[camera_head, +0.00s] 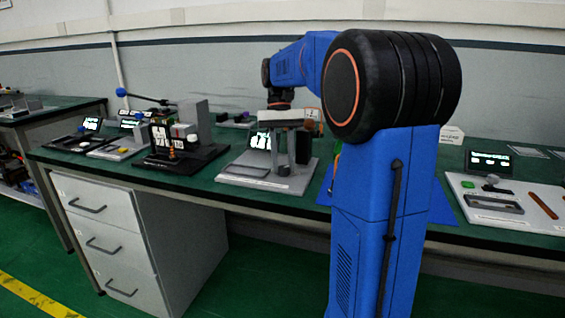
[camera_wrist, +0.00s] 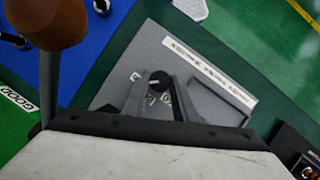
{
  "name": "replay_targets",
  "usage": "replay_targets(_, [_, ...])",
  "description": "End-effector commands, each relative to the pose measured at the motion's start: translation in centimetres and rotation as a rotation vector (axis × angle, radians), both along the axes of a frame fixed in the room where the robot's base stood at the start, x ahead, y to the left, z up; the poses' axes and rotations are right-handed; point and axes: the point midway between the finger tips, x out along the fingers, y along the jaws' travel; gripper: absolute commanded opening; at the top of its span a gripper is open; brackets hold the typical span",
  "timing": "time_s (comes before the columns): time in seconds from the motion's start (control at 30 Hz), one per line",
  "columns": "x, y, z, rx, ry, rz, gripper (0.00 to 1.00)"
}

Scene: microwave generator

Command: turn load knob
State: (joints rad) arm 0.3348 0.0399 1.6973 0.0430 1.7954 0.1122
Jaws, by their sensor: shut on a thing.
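The load knob (camera_wrist: 159,77) is a small black round knob with a white mark, standing on a light grey panel (camera_wrist: 150,45) in the wrist view. My gripper (camera_wrist: 160,86) reaches to it with two grey fingers, one on each side of the knob, and is shut on it. The fingers and palm hide part of the panel and its printed labels. In the head view my gripper (camera_head: 289,160) points down over the grey panel (camera_head: 245,181), and the knob is hard to make out between the fingers.
A lit display (camera_head: 260,141) stands behind the panel. A black fixture (camera_head: 165,158) with a lever is on the left. Another white panel (camera_head: 520,208) lies on the right. In the wrist view a brown ball on a rod (camera_wrist: 46,20) stands close at the left, over a blue mat (camera_wrist: 100,40).

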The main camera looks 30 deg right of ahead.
Motion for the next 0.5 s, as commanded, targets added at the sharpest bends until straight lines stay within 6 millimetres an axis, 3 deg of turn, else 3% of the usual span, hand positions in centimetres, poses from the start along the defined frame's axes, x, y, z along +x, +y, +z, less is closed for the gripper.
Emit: replay_targets(0.5, [-0.03, -0.16, 0.0, 0.0, -0.002, -0.206, 0.03])
